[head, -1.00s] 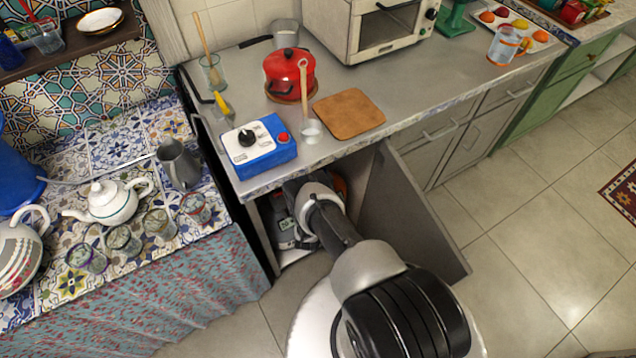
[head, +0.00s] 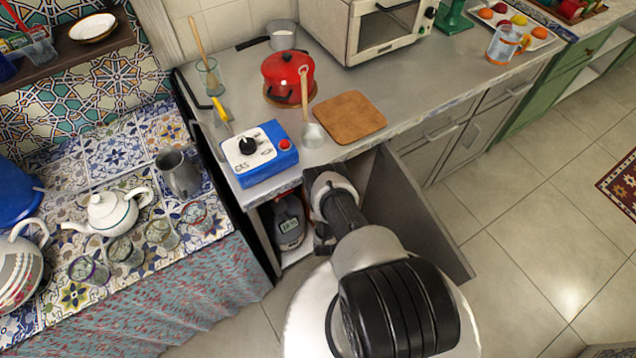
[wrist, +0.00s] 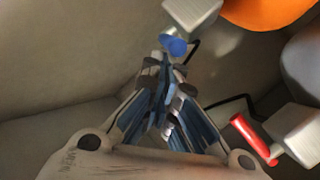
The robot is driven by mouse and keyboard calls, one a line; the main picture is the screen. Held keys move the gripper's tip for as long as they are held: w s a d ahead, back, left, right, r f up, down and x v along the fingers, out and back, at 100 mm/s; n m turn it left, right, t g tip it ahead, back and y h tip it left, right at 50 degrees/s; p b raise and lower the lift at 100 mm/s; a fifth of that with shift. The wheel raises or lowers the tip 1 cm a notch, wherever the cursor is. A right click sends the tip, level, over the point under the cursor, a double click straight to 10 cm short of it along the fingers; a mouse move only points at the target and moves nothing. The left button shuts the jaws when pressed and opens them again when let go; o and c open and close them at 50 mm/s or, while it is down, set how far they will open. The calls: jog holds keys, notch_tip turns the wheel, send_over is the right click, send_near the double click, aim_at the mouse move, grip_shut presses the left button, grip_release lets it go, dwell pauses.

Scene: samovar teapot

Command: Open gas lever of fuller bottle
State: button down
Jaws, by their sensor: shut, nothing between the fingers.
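My gripper (wrist: 165,62) is inside the open cabinet under the counter, its fingers shut and empty. A blue lever (wrist: 173,46) on a grey valve block (wrist: 192,15) is right at the fingertips in the wrist view; I cannot tell whether they touch. An orange bottle (wrist: 268,12) is beside that block. My arm hides the bottles there.
The open cabinet door (head: 425,225) stands right of my arm. The counter (head: 420,85) above holds a blue box with a knob (head: 260,150), a red pot (head: 288,75) and a board (head: 348,117). Black hoses (wrist: 210,101) run near my fingers.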

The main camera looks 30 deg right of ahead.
jog(key=shift+s+d+n+y, duration=0.2)
jog(key=shift+d+n+y, duration=0.1)
jog(key=shift+n+y, duration=0.15)
jog(key=shift+s+d, duration=0.35)
jog(key=shift+d, duration=0.2)
jog(key=shift+s+d, duration=0.2)
jog(key=shift+d, duration=0.35)
jog(key=shift+w+r, duration=0.1)
